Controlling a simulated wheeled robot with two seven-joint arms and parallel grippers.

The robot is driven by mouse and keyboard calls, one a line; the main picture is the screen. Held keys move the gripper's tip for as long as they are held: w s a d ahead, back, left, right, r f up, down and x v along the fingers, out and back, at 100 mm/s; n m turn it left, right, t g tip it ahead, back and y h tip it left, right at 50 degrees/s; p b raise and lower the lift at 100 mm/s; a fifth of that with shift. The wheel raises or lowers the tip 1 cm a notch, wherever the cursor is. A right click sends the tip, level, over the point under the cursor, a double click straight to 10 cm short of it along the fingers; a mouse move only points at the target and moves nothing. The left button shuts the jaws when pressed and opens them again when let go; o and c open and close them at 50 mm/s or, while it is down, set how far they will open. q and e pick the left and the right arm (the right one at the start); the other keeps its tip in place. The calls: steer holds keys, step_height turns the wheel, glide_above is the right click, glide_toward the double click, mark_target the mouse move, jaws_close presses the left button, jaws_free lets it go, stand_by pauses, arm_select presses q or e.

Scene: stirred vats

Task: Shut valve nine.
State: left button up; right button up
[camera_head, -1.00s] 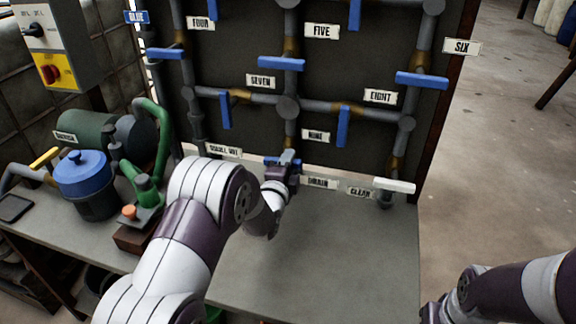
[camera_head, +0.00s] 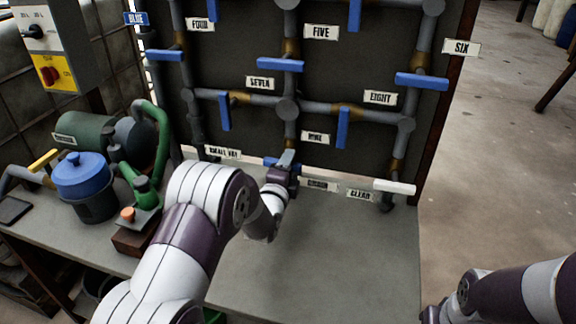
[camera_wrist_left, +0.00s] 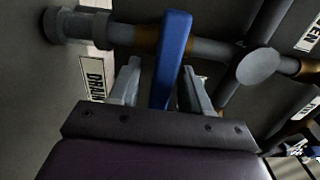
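The nine label (camera_head: 316,138) hangs beside the lower middle pipe. Below it, a blue lever handle (camera_head: 271,162) shows partly behind my left gripper (camera_head: 287,158). In the left wrist view the blue handle (camera_wrist_left: 172,60) lies across its grey pipe (camera_wrist_left: 215,48). There the left gripper's two grey fingers (camera_wrist_left: 160,88) stand on either side of the handle, with gaps visible, so it is open around it.
A white lever (camera_head: 394,187) is at the lower right. A blue-lidded pot (camera_head: 82,176) and green pump stand left. The bench front (camera_head: 330,255) is clear.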

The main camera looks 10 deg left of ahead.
arm_select(q)
steer(key=s, duration=1.2)
steer(key=shift+s+a+p, duration=0.2)
steer(key=shift+s+p, duration=0.15)
steer(key=shift+p, duration=0.05)
steer(key=s+f+n+g, duration=0.2)
steer(key=s+n+g, duration=0.2)
steer(key=s+f+n+g, duration=0.2)
steer(key=s+n+g, duration=0.2)
steer(key=n, duration=0.1)
steer(key=s+f+n+g, duration=0.2)
steer(key=s+n+g, duration=0.2)
steer(key=shift+s+a+f+n+y, duration=0.3)
steer(key=shift+n, duration=0.1)
steer(key=s+n+g, duration=0.5)
steer(key=s, duration=0.4)
step_height(320, 180, up, 20)
steer(key=p, duration=1.9)
steer(key=shift+p, duration=0.3)
